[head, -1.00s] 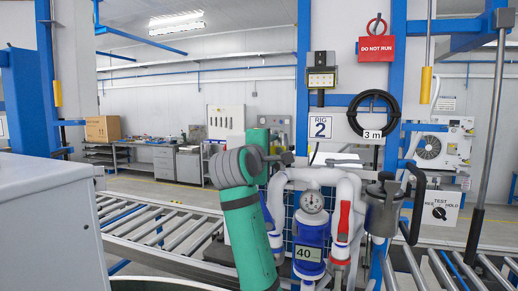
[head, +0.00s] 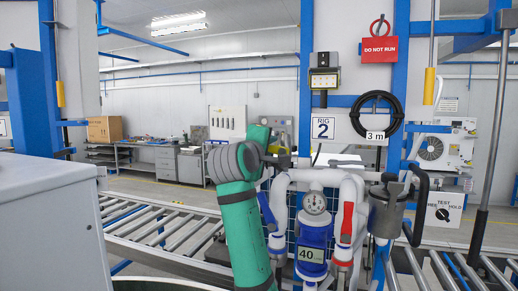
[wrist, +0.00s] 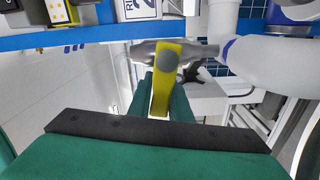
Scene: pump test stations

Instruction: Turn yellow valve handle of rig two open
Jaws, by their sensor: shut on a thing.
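The yellow valve handle (wrist: 160,95) shows in the wrist view. It runs from a round grey hub (wrist: 168,67) toward my gripper, roughly crosswise to the metal valve body and white pipe. My gripper (wrist: 162,106) is shut on it, with a dark green finger at each side. The rig 2 sign (head: 323,128) hangs above.
A grey canister (head: 385,212) hangs at the right. White pipes (head: 325,178) crowd my gripper's right side. Roller conveyors (head: 155,228) run behind.

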